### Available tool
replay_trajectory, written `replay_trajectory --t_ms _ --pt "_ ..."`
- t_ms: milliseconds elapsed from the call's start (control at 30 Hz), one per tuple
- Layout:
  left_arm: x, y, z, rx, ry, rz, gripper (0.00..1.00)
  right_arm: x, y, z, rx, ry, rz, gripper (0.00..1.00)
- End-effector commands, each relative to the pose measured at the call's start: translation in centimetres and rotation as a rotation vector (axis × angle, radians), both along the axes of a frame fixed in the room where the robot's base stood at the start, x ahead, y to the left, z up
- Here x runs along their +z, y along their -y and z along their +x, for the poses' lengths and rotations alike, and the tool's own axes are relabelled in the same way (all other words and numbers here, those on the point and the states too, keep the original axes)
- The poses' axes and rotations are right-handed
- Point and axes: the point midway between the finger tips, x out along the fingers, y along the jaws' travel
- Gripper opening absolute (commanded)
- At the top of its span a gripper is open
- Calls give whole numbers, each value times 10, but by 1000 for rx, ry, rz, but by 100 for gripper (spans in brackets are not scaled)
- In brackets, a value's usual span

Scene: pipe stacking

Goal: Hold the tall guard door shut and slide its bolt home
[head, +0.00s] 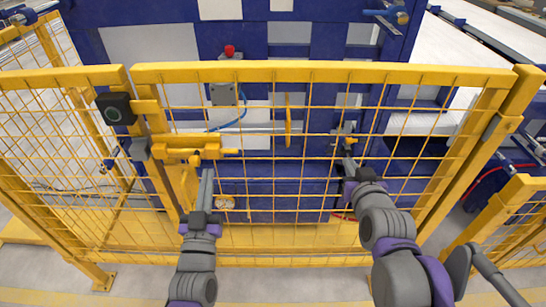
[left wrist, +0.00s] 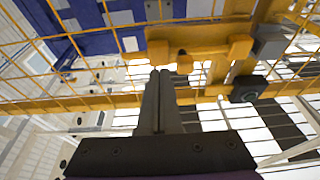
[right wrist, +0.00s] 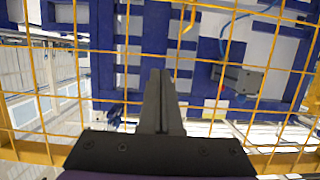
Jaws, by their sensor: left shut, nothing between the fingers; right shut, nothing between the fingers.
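The tall yellow mesh guard door (head: 320,72) stands upright across the head view, its left edge close beside the post; I cannot tell if it is fully shut. Its yellow bolt (head: 195,142) is on the door's left side, with a knob below and a rod end pointing right. It also shows in the left wrist view (left wrist: 212,48). A grey block (head: 140,149) sits on the post left of the bolt. My left gripper (head: 208,172) is shut and empty, just below the bolt. My right gripper (head: 349,158) is shut and empty at the door's right-hand mesh; contact is unclear.
A black box with a green ring (head: 115,108) is on the post, above the grey block. A fixed yellow mesh panel (head: 60,78) stands to the left. Behind the door is a blue machine (head: 255,40) with a red button (head: 229,50). Floor shows in front.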

Motion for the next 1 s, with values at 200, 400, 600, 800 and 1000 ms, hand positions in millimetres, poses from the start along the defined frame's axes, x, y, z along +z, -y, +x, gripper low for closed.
replay_trajectory --t_ms 200,400,600,800,1000 --pt "0 0 0 0 0 0 0 0 0 0 0 0 0 0" --pt "0 0 0 0 0 0 0 0 0 1 0 0 0 0" --pt "0 0 0 0 0 0 0 0 0 9 0 0 0 0" --pt "0 0 0 0 0 0 0 0 0 17 0 0 0 0" --pt "0 0 0 0 0 0 0 0 0 24 0 0 -1 0"
